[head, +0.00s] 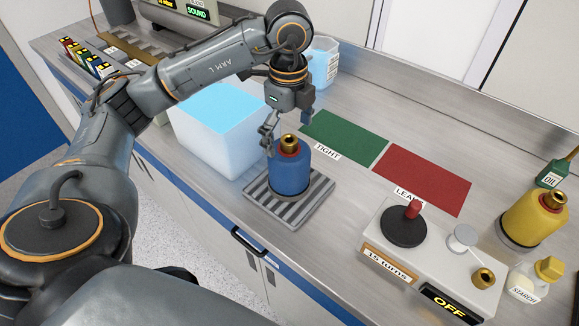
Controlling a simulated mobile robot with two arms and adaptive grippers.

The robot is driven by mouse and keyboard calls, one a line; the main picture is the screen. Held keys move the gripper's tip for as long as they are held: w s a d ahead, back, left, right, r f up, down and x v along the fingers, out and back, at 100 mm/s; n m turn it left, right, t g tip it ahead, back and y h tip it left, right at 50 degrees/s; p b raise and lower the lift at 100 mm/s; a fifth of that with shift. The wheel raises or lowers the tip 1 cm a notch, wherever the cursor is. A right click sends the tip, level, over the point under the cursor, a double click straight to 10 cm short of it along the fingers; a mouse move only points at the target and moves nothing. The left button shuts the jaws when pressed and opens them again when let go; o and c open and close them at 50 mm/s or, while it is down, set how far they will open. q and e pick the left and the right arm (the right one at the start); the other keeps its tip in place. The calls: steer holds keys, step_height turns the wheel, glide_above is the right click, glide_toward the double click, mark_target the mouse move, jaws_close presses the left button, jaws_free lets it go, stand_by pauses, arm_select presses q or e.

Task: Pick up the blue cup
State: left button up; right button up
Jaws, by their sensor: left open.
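A blue canister (289,173) with a red collar and a brass top stands upright on a ribbed grey tray (261,204) near the front of the bench. My left gripper (287,130) is open and empty, pointing down at the canister's brass top. One finger shows to the left of the top and the other to its right and behind. I cannot tell whether a finger touches it. A translucent bluish container (323,63) with a label stands behind the left arm, partly hidden by it. My right gripper is out of view.
A white box with blue liquid (212,138) stands left of the tray. Green (344,136) and red (424,179) mats lie clear behind. A control box (428,262) with a red-handled crank, a yellow canister (533,217) and bottles stand at right.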

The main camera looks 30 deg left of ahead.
mark_target(289, 154)
arm_select(q)
steer(key=shift+f, duration=0.7)
step_height(289, 154, down, 4)
steer(key=shift+s+d+f+p, duration=0.1)
steer(key=shift+d+p, duration=0.05)
steer(key=shift+p, duration=0.9)
steer(key=shift+f, duration=0.55)
steer(key=c, duration=0.9)
